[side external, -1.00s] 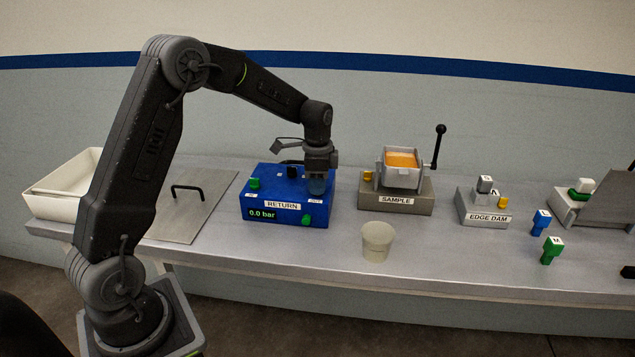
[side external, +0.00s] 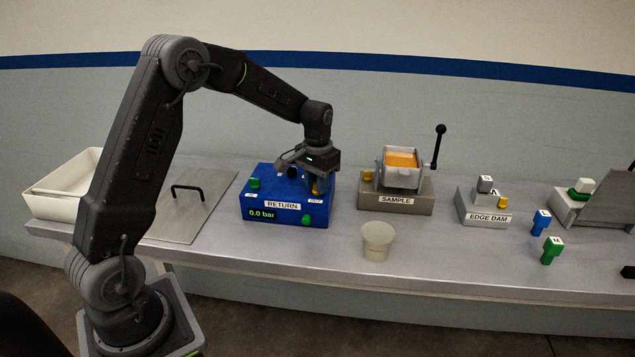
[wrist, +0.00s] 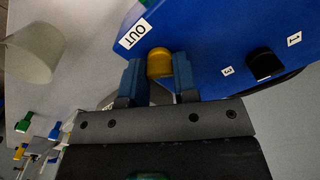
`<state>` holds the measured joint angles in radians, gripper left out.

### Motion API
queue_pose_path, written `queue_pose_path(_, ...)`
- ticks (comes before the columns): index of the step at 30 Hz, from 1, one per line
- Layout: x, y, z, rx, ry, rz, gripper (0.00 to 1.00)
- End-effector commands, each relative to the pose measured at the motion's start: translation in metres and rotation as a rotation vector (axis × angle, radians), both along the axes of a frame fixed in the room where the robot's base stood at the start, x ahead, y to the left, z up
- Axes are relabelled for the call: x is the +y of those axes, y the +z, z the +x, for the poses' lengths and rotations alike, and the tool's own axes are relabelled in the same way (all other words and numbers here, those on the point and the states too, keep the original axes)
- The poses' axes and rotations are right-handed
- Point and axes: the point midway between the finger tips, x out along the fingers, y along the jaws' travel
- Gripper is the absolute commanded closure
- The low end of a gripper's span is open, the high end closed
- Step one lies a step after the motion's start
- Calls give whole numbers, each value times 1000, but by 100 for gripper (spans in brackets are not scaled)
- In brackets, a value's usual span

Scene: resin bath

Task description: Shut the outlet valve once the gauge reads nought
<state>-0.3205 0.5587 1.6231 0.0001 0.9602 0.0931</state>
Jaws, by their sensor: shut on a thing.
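In the side view my gripper (side external: 318,184) is over the right part of the box, and a bit of yellow shows between the fingers. The knob's lower part is hidden.
A black knob (wrist: 264,65) and a green knob (side external: 254,183) are also on the box. A translucent cup (side external: 377,241) stands in front, right of the box. The grey SAMPLE block (side external: 396,199) with a black lever is to the right. A metal lid (side external: 185,215) with a handle lies left.

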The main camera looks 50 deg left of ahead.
Motion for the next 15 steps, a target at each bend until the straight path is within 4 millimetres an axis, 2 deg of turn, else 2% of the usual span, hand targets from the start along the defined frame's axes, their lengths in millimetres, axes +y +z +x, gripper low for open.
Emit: queue_pose_path(15,0,1,0,-2,426,0,96)
